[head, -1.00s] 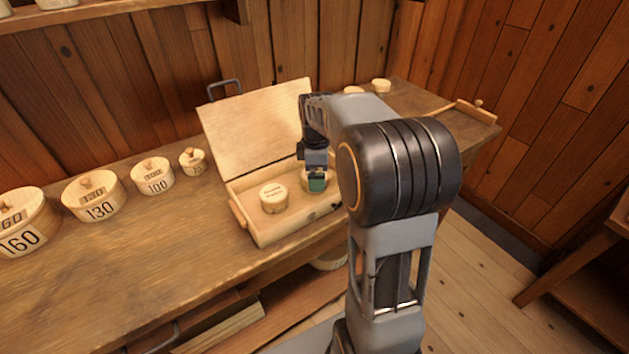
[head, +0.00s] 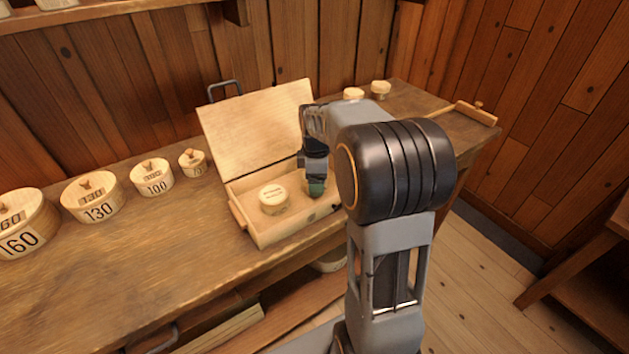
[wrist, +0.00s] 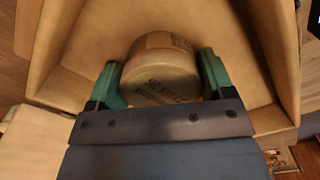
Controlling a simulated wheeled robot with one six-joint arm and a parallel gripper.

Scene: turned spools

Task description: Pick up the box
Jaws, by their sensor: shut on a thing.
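A round, light wooden box (wrist: 160,62) with printed lettering is between the green-tipped fingers of my gripper (wrist: 163,82) in the wrist view. The fingers are shut on its two sides. In the head view my gripper (head: 316,188) is over the right part of an open wooden case (head: 262,238), and it mostly hides the held box. I cannot tell whether the held box touches the case floor. A second round box (head: 273,198), with a labelled lid, stands in the left part of the case.
The case's raised lid (head: 255,130) stands behind my gripper. Numbered round boxes, among them the 130 box (head: 95,197) and 100 box (head: 152,177), line the bench (head: 120,270) at left. Two small round boxes (head: 354,94) stand at the back right. The front left bench is clear.

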